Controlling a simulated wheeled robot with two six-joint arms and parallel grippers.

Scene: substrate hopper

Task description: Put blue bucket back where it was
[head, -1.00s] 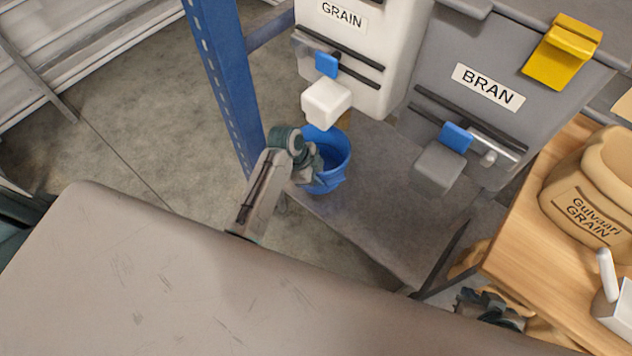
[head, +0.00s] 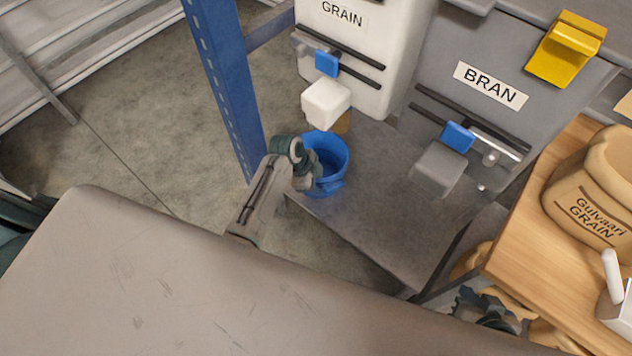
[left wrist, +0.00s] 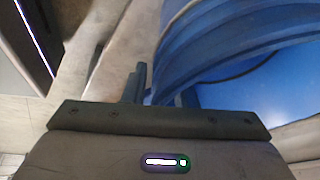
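The blue bucket (head: 330,178) stands upright, under or just in front of the white GRAIN hopper's spout (head: 326,103), at the left end of a grey metal shelf (head: 390,205). I cannot tell if its base touches the shelf. My left gripper (head: 308,182) is at the bucket's near left side, its fingers mostly hidden by the wrist. In the left wrist view the bucket (left wrist: 240,50) fills the upper right, its wall close against the fingers (left wrist: 162,92). The fingers look apart; a firm hold on the wall is unclear.
A blue post (head: 225,85) rises just left of the bucket. The grey BRAN hopper (head: 455,110) stands to the right. A wooden table (head: 530,240) holds a grain sack (head: 590,205). The shelf right of the bucket is clear.

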